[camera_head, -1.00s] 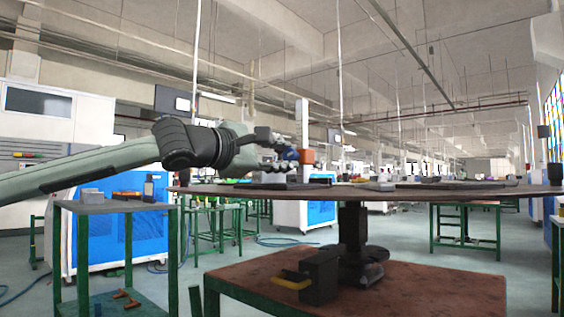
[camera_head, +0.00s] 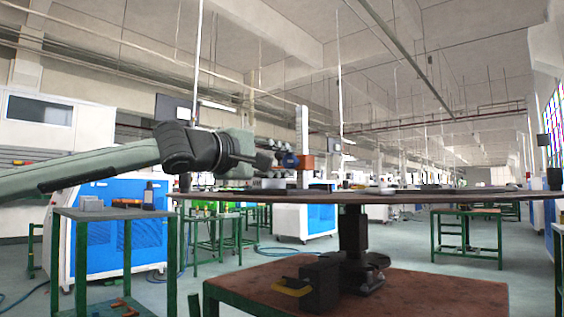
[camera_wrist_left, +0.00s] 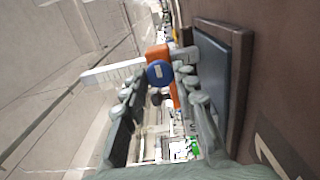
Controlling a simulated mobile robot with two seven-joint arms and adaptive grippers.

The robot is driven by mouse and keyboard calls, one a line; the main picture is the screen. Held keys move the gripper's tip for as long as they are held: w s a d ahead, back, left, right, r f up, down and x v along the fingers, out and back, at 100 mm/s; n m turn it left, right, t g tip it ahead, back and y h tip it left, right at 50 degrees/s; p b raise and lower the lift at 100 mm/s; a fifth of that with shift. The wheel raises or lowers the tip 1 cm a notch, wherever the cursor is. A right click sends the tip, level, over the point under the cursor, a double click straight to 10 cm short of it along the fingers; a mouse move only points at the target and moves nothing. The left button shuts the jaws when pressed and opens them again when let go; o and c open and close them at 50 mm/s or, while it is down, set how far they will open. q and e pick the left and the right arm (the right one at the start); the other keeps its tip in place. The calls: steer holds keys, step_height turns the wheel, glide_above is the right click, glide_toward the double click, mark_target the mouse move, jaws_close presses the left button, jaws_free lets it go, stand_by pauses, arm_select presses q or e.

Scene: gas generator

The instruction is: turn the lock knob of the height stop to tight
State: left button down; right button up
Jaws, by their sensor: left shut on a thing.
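The height stop is a pale upright post (camera_head: 302,128) with an orange block (camera_head: 307,161) on it, at the far edge of the round table. A round blue knob (camera_head: 290,161) sits on the block's left side. In the left wrist view the blue knob (camera_wrist_left: 159,72) faces me, with a pale mark on its face, in front of the orange block (camera_wrist_left: 157,53). My left gripper (camera_head: 284,158) reaches in from the left and is shut on the blue knob; in the wrist view its fingers (camera_wrist_left: 160,85) lie on either side of it. My right gripper is not in view.
The round tabletop (camera_head: 450,194) extends right, seen nearly edge-on. A dark flat plate (camera_wrist_left: 212,85) lies beside the fingers in the wrist view. A brown-topped bench (camera_head: 420,290) stands below, and a small green-legged table (camera_head: 110,213) stands at left.

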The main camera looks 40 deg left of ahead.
arm_select(q)
steer(key=c, duration=1.2)
jaws_free()
steer(key=shift+s, duration=0.1)
steer(key=s, duration=0.5)
steer(key=shift+s+a+r, duration=0.1)
steer(key=shift+s+a, duration=0.05)
steer(key=shift+a, duration=0.1)
steer(key=shift+s+a, duration=0.2)
steer(key=shift+s, duration=0.3)
steer(key=shift+s+d, duration=0.15)
steer(key=shift+s, duration=0.3)
